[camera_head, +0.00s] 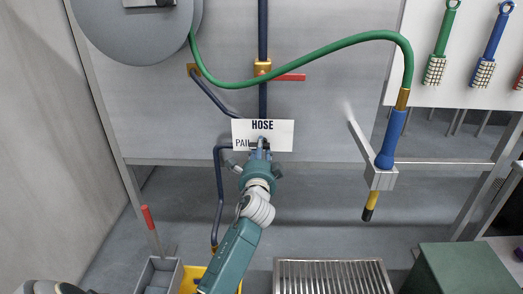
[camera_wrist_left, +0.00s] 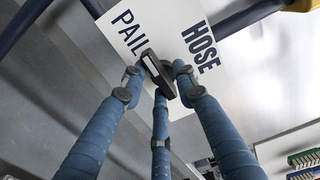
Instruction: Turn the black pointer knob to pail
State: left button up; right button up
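The black pointer knob (camera_wrist_left: 159,77) sits at the lower edge of the white sign (camera_wrist_left: 170,25) marked PAIL and HOSE. It is a dark bar with a pale line along it, lying aslant in the left wrist view. My left gripper (camera_head: 261,148) reaches up to the knob in the head view and hides most of it. In the left wrist view its three blue fingers (camera_wrist_left: 160,80) converge closely around the knob, one on either side and one below. They look closed on it, though exact contact is hard to see. My right gripper is not in view.
A green hose (camera_head: 330,48) arches to a blue nozzle (camera_head: 389,140) in a bracket at right. A red-handled valve (camera_head: 290,77) and dark pipes (camera_head: 218,190) are near the sign. Below are a grey bin (camera_head: 158,275), a yellow pail (camera_head: 190,280) and a metal grate (camera_head: 333,277).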

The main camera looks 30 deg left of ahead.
pick_arm(q)
jog(key=o, duration=0.3)
jog(key=shift+s+a+r, duration=0.15)
jog(key=shift+a+r, duration=0.25)
jog(key=shift+a, duration=0.1)
jog(key=shift+d+f, duration=0.15)
jog(key=shift+f, duration=0.05)
jog(key=v, duration=1.2)
jog(key=shift+d, duration=0.1)
jog(key=shift+f, duration=0.1)
